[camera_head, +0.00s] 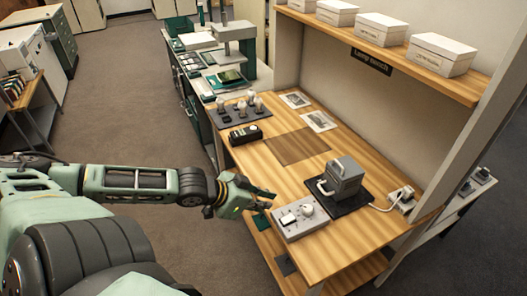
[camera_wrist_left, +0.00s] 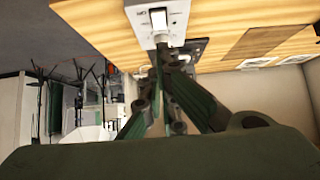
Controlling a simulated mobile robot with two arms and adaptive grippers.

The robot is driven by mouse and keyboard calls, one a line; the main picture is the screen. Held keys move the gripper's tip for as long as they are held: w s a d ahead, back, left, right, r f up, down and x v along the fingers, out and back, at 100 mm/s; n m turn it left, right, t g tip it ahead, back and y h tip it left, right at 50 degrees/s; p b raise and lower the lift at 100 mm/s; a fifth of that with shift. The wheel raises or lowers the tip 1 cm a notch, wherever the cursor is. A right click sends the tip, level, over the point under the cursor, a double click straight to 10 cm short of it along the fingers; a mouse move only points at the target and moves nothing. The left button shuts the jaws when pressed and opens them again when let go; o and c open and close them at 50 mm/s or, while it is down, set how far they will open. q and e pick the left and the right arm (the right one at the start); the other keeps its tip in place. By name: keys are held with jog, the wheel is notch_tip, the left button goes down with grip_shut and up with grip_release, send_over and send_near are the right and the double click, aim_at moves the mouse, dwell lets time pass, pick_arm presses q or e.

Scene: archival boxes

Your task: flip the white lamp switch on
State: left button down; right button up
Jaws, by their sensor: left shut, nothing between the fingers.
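A pale grey switch box (camera_head: 311,229) sits at the near edge of the wooden bench, with a white rocker switch (camera_head: 288,219) in a dark frame and a round knob beside it. In the left wrist view the white rocker switch (camera_wrist_left: 158,17) shows at the top, with lettering next to it. My left gripper (camera_head: 272,194) is shut and empty, just left of the box. Its fingertips (camera_wrist_left: 162,52) appear close to the box's edge in the wrist view; I cannot tell whether they touch. My right gripper is not in view.
A grey lamp housing (camera_head: 343,178) stands on a black mat behind the box. A socket block (camera_head: 401,198) with a white cable is at the right. A black device (camera_head: 244,134) and a bulb tray (camera_head: 240,112) lie farther back. White boxes (camera_head: 440,55) stand on the shelf.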

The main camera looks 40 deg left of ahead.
pick_arm(q)
jog(key=shift+w+d+r+t+b, duration=0.2)
jog(key=shift+w+b, duration=0.1)
jog(key=shift+w, duration=0.05)
jog(key=shift+w+d+r+t+b, duration=0.15)
jog(key=shift+w+t+b, duration=0.05)
jog(key=shift+w+b, duration=0.1)
jog(key=shift+f, duration=0.1)
jog(key=b, duration=0.3)
send_over(291, 219)
jog(key=f, duration=0.5)
jog(key=shift+s+a+f, duration=0.15)
jog(key=shift+s+f, duration=0.1)
jog(key=shift+s, duration=0.05)
jog(key=f, duration=0.2)
jog(key=f+p, duration=0.1)
jog(key=shift+w+f, duration=0.15)
jog(key=shift+w, duration=0.15)
jog(key=shift+f, duration=0.5)
